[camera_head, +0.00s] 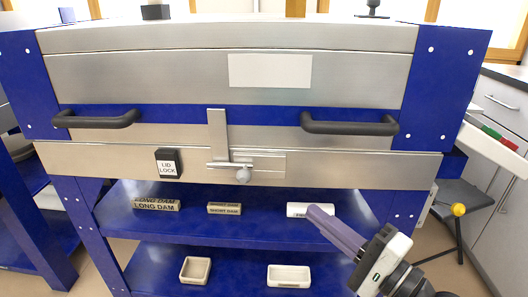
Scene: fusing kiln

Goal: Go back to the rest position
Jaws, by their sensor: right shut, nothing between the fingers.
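My right gripper (317,210) comes in from the lower right. Its purple fingers are shut with nothing between them, and the tips are in front of a white labelled block on the kiln's upper shelf, covering part of its label. I cannot tell whether they touch it. My left gripper is not in view. The closed steel and blue kiln (150,75) fills the upper middle, with two black handles and a latch (217,135) at its front.
The blue upper shelf (270,228) holds a long dam (156,204), a short dam (224,209) and the white block (296,210). Two small trays sit on the lower shelf (235,268), a beige one (195,270) and a white one (289,276). A stool (462,205) stands at right.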

